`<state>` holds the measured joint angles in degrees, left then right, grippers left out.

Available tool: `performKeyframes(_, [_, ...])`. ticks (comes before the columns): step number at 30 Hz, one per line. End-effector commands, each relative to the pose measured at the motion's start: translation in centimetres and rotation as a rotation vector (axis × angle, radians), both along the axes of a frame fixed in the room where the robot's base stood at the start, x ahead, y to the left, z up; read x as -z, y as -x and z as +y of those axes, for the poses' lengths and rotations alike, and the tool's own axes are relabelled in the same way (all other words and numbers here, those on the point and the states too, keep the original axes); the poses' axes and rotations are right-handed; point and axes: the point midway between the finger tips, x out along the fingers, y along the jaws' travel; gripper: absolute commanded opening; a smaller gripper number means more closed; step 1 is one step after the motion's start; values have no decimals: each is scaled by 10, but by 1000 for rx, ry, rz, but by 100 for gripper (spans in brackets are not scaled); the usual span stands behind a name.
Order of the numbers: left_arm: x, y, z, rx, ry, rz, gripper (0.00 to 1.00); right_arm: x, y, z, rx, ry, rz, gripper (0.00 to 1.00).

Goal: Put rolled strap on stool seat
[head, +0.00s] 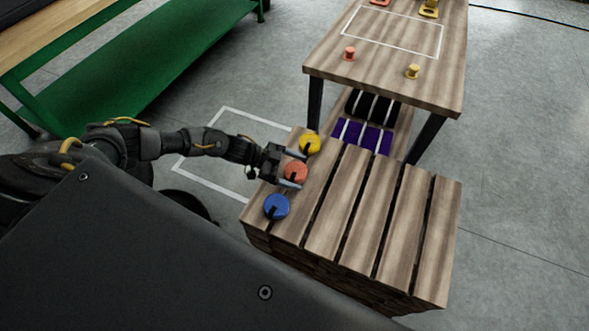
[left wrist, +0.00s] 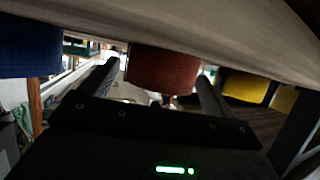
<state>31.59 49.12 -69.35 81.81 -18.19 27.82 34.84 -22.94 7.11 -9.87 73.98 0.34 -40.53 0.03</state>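Three rolled straps lie in a row on the left edge of a slatted wooden top (head: 365,210): a yellow roll (head: 310,144), an orange-red roll (head: 295,172) and a blue roll (head: 276,207). My left gripper (head: 297,169) is open, with one finger on each side of the orange-red roll. In the left wrist view the red roll (left wrist: 163,70) is between the fingers, with a gap at the left finger. The blue roll (left wrist: 28,48) and yellow roll (left wrist: 245,87) are outside them. I cannot tell which surface is the stool seat. My right gripper is out of view.
A wooden table (head: 385,62) beyond has small red and yellow items around a white outlined rectangle. Purple pieces (head: 362,136) and black pieces lie on its lower level. A green bench (head: 130,65) stands at upper left. Grey floor is clear at right.

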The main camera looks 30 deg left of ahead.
Motion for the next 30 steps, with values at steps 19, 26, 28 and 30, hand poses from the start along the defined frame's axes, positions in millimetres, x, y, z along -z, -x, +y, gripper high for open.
performKeyframes(19, [-19, 15, 52, -2, -3, 0, 89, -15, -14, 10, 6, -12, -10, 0])
performKeyframes(26, [-35, 27, 84, -1, -2, 0, 89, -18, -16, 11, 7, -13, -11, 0])
performKeyframes(28, [-37, 29, 90, 0, -1, 0, 89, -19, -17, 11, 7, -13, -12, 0])
performKeyframes(30, [-39, 30, 93, 1, 0, 0, 89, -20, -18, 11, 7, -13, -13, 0])
